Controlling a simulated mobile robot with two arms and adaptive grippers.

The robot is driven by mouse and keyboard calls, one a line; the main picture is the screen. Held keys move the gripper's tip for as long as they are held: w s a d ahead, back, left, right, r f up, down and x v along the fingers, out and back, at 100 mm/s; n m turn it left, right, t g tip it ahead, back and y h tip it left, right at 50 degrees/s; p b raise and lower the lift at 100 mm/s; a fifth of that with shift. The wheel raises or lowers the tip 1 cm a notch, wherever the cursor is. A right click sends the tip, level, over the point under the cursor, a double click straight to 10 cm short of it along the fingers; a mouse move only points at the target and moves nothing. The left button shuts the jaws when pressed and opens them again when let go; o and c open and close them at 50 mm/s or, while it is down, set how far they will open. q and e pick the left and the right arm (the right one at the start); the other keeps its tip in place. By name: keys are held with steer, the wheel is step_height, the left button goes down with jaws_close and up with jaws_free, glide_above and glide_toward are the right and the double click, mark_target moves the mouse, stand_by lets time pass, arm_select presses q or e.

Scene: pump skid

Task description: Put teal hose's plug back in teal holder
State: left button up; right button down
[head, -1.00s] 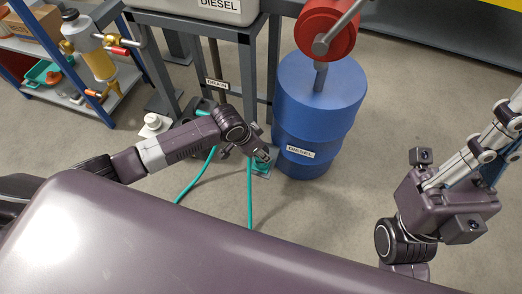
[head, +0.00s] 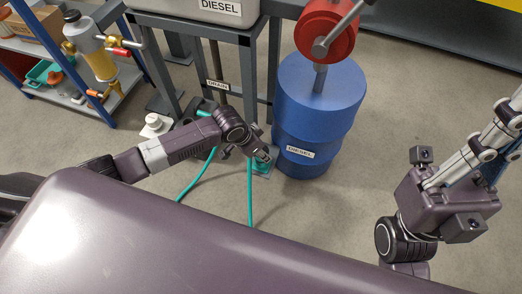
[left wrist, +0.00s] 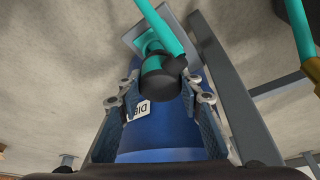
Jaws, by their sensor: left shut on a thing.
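My left gripper (head: 262,155) is low beside the blue drum in the head view. In the left wrist view its two fingers (left wrist: 160,100) are closed around the sides of a dark plug (left wrist: 160,82). The teal hose (left wrist: 172,28) runs from the plug toward the top of that view; it also shows in the head view (head: 250,200). A teal holder (left wrist: 151,43) on a grey plate shows just behind the plug. Whether the plug touches the holder or sits in it cannot be told. My right gripper (head: 505,125) is at the right edge, its fingertips cut off.
The blue drum (head: 320,105) labelled DIESEL stands just right of my left gripper. A grey frame (head: 247,80) with a tank (head: 225,12) stands behind. A shelf (head: 70,85) is at the left. Open floor (head: 330,215) lies in front of the drum.

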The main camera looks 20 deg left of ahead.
arm_select(q)
steer(key=shift+f+b, duration=0.5)
steer(key=shift+f, duration=1.15)
steer(key=o, duration=1.4)
steer(key=shift+r, duration=0.1)
steer(key=v, duration=1.2)
steer(key=shift+s, duration=0.1)
